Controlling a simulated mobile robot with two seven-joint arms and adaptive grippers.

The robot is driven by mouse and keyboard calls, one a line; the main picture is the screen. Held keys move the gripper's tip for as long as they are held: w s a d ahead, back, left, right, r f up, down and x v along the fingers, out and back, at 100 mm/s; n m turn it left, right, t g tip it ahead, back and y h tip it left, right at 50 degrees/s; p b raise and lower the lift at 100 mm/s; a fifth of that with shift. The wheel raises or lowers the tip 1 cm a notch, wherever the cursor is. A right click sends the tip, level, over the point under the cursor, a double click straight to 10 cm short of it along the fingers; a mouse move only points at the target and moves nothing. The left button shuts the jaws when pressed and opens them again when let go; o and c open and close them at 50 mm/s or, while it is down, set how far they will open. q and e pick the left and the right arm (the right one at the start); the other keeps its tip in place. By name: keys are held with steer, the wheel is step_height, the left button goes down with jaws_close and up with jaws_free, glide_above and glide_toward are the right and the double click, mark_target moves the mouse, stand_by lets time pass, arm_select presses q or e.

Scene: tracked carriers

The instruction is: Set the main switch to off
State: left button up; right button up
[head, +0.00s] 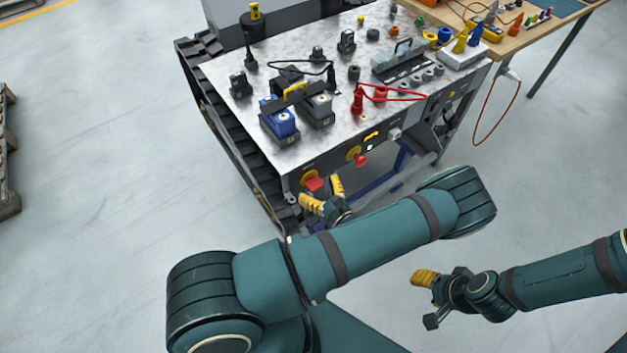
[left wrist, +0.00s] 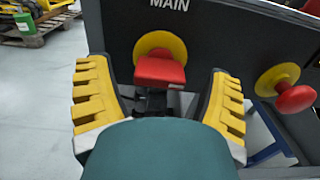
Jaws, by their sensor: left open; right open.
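The main switch (left wrist: 160,68) is a red handle on a round yellow plate, under the word MAIN on the carrier's dark front panel (left wrist: 220,30). In the head view the main switch (head: 314,184) is at the lower left of the panel. My left gripper (left wrist: 160,100) is open, its yellow fingers to either side of the red handle in the picture; I cannot tell whether they touch it. It also shows in the head view (head: 324,197), right by the switch. My right gripper (head: 424,298) is open and empty over the floor at the lower right.
A red button on a yellow plate (left wrist: 295,98) sits right of the switch. The carrier's metal top (head: 215,110) holds a blue battery-like block (head: 280,122), cables and several small parts. A black track (head: 235,140) runs along its left side.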

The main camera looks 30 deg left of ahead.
arm_select(q)
steer(key=shift+a, duration=0.2)
steer(key=c, duration=1.2)
